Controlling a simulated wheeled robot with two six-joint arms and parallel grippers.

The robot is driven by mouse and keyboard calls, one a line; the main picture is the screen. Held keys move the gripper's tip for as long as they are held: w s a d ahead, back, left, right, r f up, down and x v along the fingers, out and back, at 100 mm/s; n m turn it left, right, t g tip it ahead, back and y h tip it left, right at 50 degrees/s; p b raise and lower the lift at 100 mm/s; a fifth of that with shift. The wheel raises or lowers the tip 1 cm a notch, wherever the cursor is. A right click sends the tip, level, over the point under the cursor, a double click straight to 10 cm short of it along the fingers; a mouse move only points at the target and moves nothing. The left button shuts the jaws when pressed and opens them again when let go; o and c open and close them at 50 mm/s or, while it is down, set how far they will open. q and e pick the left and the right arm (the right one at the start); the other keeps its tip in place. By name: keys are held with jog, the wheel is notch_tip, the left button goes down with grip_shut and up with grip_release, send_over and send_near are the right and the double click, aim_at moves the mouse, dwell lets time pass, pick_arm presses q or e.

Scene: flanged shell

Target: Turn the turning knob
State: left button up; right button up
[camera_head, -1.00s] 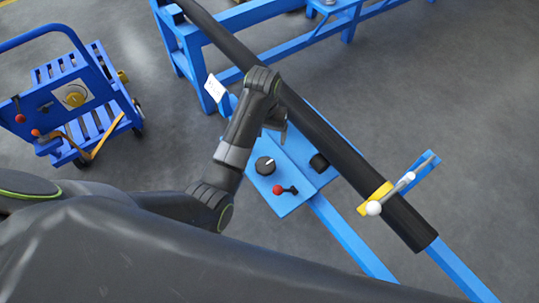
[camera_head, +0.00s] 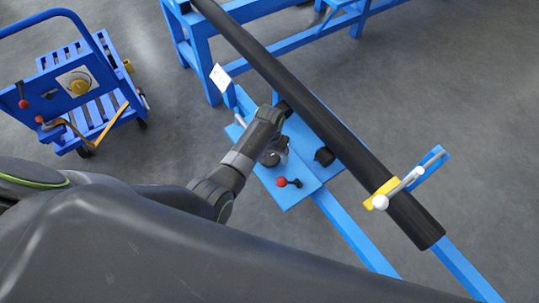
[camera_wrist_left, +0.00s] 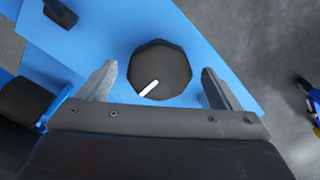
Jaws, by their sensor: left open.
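The turning knob is a black, many-sided disc with a white pointer mark. It shows clearly in the left wrist view (camera_wrist_left: 160,68), on the blue panel (camera_wrist_left: 108,25). In the head view the knob (camera_head: 268,159) is partly covered by my left gripper (camera_head: 277,151). In the left wrist view my left gripper (camera_wrist_left: 160,85) is open, with one finger on each side of the knob and a gap to each. Whether the fingers are down at the knob's height is unclear. My right gripper is out of view.
A blue cart (camera_head: 85,95) stands at left. The grey floor around is open.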

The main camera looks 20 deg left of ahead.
pick_arm(q)
jog(key=shift+f, duration=0.1)
jog(key=shift+c, duration=0.3)
jog(key=c, duration=0.9)
jog(key=shift+c, duration=0.2)
